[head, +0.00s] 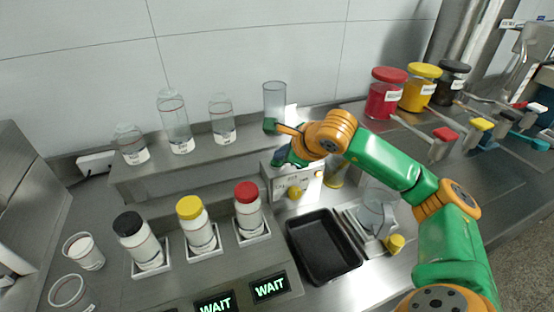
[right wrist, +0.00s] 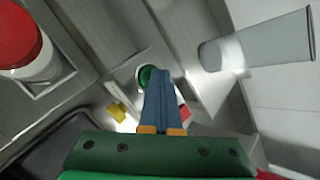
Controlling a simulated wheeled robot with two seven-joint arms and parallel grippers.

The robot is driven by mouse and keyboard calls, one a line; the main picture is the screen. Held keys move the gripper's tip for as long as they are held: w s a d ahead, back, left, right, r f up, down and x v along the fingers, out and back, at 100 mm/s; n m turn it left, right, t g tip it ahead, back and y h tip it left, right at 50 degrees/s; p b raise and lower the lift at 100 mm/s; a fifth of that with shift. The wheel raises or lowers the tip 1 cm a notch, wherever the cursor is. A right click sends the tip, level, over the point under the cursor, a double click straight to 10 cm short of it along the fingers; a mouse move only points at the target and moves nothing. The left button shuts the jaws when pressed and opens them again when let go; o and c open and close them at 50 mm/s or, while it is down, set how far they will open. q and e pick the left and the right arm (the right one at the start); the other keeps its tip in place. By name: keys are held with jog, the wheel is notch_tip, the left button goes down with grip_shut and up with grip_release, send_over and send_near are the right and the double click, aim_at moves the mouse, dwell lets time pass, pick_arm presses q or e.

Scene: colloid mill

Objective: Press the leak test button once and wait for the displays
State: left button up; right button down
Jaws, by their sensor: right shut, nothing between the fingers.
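My right gripper (head: 282,160) is shut and empty, low over the metal box of the mill (head: 288,188). In the right wrist view, its blue fingertips (right wrist: 159,76) are at or just beside a round green button (right wrist: 146,76) in a pale ring. I cannot tell whether they touch it or whether it is pressed, and no label on it is readable. In the head view my gripper hides the button. Two dark displays, the left one (head: 215,304) and the right one (head: 269,288), both read WAIT in light green. My left gripper is not in view.
A clear cylinder (head: 274,98) stands close behind my right gripper. Bottles with black (head: 127,224), yellow (head: 189,207) and red (head: 246,192) caps stand in trays at the left. A black tray (head: 322,246) lies in front of the box. Clear bottles stand on the rear shelf.

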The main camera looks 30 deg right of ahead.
aim_at(281, 163)
jog(key=shift+r+p, duration=0.45)
jog(key=shift+r, duration=0.35)
notch_tip(281, 163, up, 5)
jog(key=p, duration=0.4)
jog(key=shift+r, duration=0.1)
dwell(0.4)
